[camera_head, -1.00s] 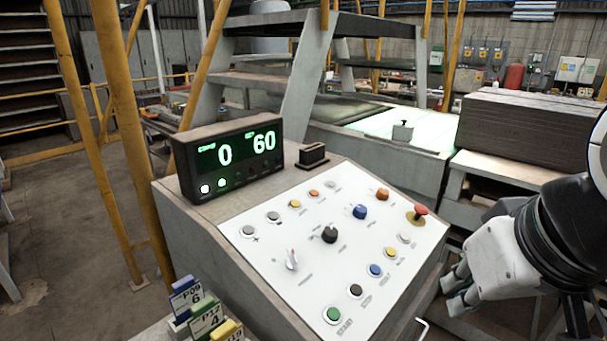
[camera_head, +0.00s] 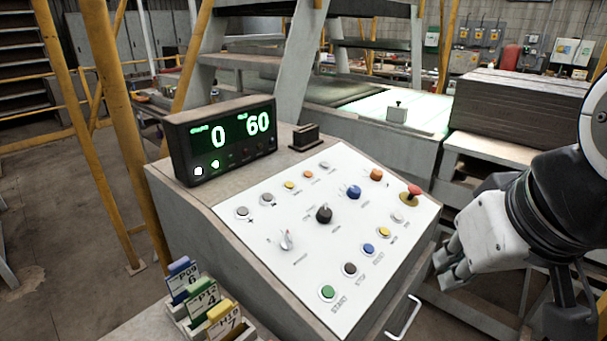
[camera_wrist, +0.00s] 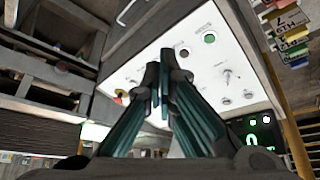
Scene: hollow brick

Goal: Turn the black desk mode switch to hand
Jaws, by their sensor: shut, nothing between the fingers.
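The black desk mode switch (camera_head: 324,213) is a round black knob with a pale pointer mark, in the middle of the white sloped panel (camera_head: 262,236) on the desk. My gripper (camera_head: 447,276) is shut and empty, at the right of the desk, apart from the panel and the knob. In the wrist view my gripper's fingers (camera_wrist: 162,72) come together in front of the panel (camera_wrist: 225,50). I cannot make out the black knob in that view; the fingers may hide it. The label words by the knob are too small to read.
A silver switch (camera_head: 286,240), a blue knob (camera_head: 353,192), a red mushroom button (camera_head: 413,191) and several coloured push buttons share the panel. A display box (camera_head: 222,139) reads 0 and 60. A card rack (camera_head: 205,308) stands at front left. A handle (camera_head: 404,318) juts from the desk front.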

